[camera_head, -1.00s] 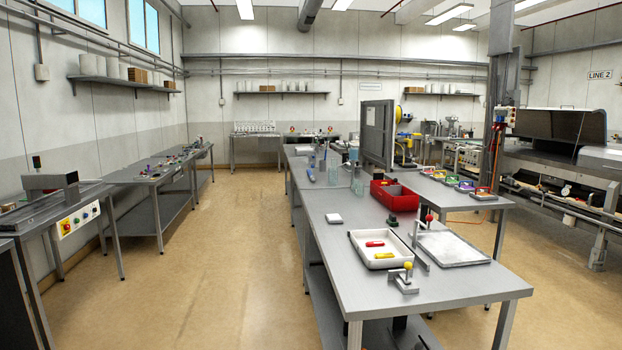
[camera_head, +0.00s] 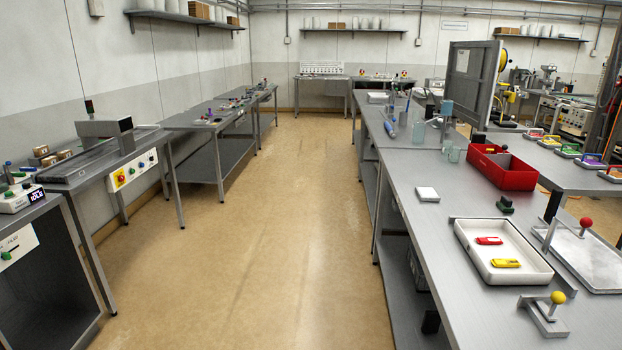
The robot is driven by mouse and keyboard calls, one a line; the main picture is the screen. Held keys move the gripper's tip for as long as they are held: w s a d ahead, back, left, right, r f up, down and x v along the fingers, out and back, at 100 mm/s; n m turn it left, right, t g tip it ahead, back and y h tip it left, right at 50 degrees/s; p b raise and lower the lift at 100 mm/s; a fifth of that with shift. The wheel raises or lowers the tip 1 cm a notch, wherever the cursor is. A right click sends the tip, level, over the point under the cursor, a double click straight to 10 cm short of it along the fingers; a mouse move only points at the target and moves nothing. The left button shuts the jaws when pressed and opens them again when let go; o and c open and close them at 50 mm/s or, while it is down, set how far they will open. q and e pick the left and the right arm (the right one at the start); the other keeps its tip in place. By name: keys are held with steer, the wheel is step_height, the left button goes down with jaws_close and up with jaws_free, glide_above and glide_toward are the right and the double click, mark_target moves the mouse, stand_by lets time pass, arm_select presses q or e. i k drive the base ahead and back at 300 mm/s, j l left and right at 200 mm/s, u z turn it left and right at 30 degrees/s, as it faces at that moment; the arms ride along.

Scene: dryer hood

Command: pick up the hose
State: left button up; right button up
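I cannot make out a hose for certain. A yellow round item (camera_head: 503,56) shows at the back right, partly behind the dark upright panel (camera_head: 470,84); it is too small to tell what it is. Neither of my grippers is in view.
A long steel bench (camera_head: 415,225) runs along the right, with a white tray (camera_head: 467,244), a red bin (camera_head: 518,176) and a yellow-knobbed clamp (camera_head: 546,310). Steel tables (camera_head: 195,147) and a control-panel machine (camera_head: 110,160) line the left. The tan floor (camera_head: 250,240) between is clear.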

mark_target(393, 134)
steer(key=i, duration=2.45)
steer(key=i+j+z, duration=0.1)
steer(key=i, duration=1.15)
steer(key=i+j, duration=0.15)
steer(key=i, duration=1.05)
